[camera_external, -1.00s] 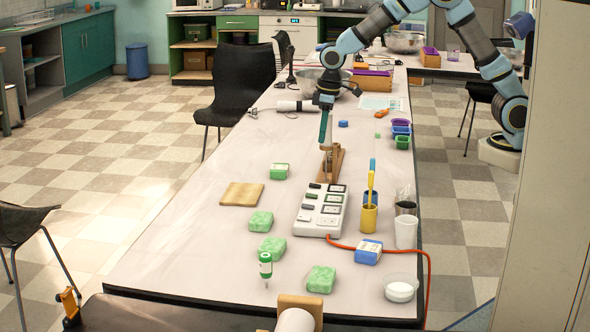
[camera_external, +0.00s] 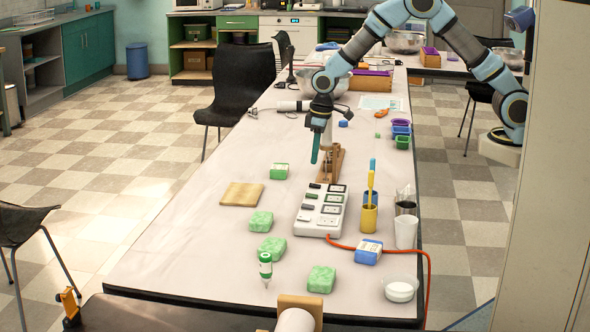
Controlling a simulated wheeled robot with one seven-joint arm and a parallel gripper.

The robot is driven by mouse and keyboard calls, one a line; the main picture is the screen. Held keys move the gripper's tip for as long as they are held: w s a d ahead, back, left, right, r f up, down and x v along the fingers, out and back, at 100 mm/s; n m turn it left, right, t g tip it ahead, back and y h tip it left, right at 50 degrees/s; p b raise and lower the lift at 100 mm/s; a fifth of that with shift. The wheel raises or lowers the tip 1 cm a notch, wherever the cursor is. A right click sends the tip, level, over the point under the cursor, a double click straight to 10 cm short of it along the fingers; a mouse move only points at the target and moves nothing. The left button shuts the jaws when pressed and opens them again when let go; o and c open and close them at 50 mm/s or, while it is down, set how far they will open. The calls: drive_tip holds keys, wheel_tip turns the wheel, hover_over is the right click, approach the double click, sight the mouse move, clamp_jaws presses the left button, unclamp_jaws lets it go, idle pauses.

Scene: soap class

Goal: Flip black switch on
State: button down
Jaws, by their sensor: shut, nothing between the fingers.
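A white power strip (camera_external: 322,229) lies on the table with several sockets down its right side and small switches down its left side. A dark switch (camera_external: 314,186) shows at its far left corner; the on or off positions of the switches are too small to tell. My gripper (camera_external: 315,160) points down just beyond the strip's far end, apart from it and a little left of a wooden stand. Its teal fingers are shut and empty.
A wooden stand (camera_external: 338,160) stands right behind the strip. Yellow, metal and white cups (camera_external: 406,234) are to the right. Green soap bars (camera_external: 261,221) and a wooden board (camera_external: 242,194) lie to the left. An orange cord (camera_external: 400,250) runs from the strip's near end.

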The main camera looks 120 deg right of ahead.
sight(311, 184)
drive_tip(key=f, duration=0.2)
drive_tip(key=f+p, duration=0.1)
drive_tip(key=f, duration=0.3)
drive_tip(key=shift+w+d+p, duration=0.25)
drive_tip(key=shift+p, duration=0.1)
drive_tip(key=shift+f, duration=0.3)
drive_tip(key=shift+f, duration=0.15)
drive_tip(key=shift+w+d+f+b, duration=0.1)
drive_tip(key=shift+f+b, duration=0.05)
drive_tip(key=shift+b, duration=0.2)
